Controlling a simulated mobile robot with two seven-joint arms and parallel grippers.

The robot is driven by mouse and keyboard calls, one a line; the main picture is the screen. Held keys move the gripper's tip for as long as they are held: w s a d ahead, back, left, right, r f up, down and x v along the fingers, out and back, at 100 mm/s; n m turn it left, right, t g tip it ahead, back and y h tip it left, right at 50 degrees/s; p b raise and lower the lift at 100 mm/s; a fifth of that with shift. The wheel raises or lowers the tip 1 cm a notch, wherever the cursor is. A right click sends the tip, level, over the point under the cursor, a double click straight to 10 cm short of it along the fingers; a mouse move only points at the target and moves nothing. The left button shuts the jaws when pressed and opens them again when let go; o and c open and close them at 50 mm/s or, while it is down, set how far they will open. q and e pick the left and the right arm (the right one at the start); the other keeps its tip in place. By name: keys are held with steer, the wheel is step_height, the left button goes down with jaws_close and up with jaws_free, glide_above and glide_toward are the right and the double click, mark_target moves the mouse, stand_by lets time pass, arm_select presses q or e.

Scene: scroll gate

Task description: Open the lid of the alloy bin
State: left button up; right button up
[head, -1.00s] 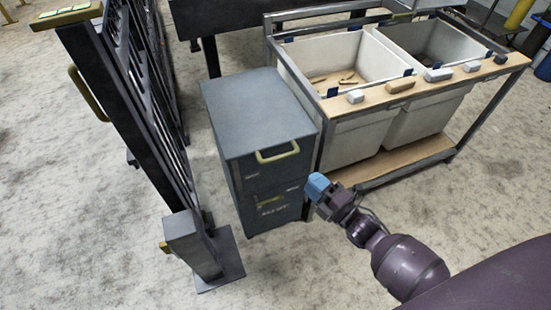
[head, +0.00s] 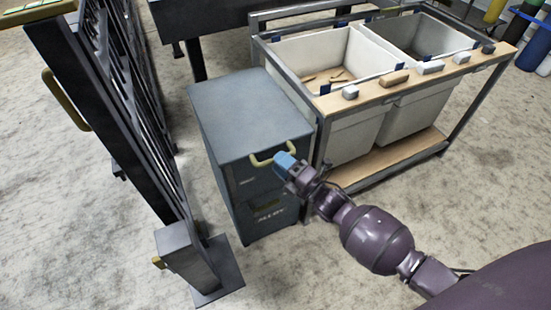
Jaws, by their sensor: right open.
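The alloy bin (head: 262,195) is a dark grey box with lettering on its front. Its flat grey lid (head: 243,112) is shut. A yellow handle (head: 258,161) sticks out at the lid's front edge. My right gripper (head: 284,160), with blue fingertips, is at the right end of the handle and overlaps it in the picture. It is open; whether it touches the handle cannot be told. My left gripper is not in view.
A dark gate (head: 120,110) with a post and foot stands left of the bin. A metal-framed cart (head: 462,118) with two pale tubs (head: 345,132) stands close on the bin's right. Bare floor (head: 340,260) lies in front.

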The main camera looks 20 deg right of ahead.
steer(key=shift+x, duration=1.05)
jaws_close()
